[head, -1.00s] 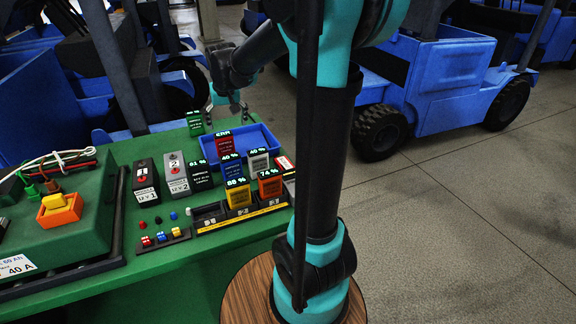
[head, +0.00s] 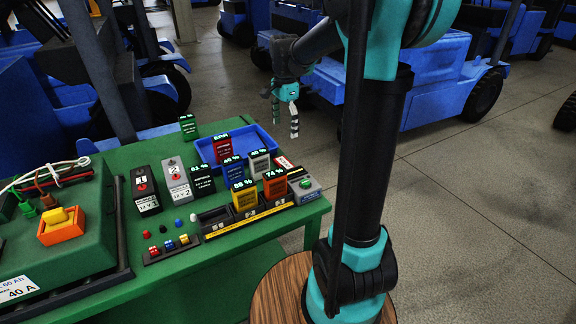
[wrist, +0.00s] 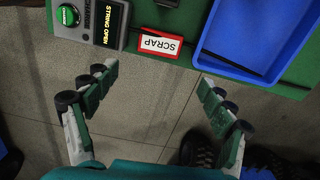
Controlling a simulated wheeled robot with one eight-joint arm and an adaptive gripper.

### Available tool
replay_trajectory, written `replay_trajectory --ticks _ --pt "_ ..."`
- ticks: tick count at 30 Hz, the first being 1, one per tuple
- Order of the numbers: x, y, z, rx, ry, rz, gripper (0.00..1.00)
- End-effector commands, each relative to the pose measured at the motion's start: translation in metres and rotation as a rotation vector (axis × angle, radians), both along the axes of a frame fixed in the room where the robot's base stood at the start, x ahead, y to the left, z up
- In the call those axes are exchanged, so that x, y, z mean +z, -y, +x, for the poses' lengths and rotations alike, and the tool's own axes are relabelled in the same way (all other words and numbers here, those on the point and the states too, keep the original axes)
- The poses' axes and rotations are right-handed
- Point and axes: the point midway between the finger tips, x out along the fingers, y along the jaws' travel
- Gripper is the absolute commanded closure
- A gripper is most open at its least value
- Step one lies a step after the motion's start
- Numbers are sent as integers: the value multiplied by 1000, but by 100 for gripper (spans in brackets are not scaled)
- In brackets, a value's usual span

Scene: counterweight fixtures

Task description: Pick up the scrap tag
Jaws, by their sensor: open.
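The scrap tag (wrist: 168,58) is a white label with a red border reading SCRAP. In the wrist view it lies flat at the edge of the green table, between a grey box and a blue tray. In the head view the tag (head: 285,162) is small, near the table's far right edge. My gripper (wrist: 157,78) is open and empty, its fingertips apart, with floor showing between them. The tag is ahead of the gap, not between the fingers. In the head view my gripper (head: 285,117) hangs beyond the table's back right edge.
The blue tray (wrist: 221,65) borders the tag on one side, and the grey box with a green knob (wrist: 68,15) stands on the other. Several labelled battery modules, such as an orange one (head: 274,188), stand nearby. Blue forklifts (head: 430,85) are behind; floor right of the table is clear.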

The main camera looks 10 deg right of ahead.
Motion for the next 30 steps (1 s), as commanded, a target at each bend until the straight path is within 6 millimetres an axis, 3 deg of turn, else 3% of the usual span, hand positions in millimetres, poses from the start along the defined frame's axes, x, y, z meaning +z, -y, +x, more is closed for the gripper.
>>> replay_trajectory --ticks 10,20,30 --pt "-67 0 0 1 1 0 17" --pt "-93 0 0 2 1 0 17" --pt "-135 1 -1 2 1 0 17"
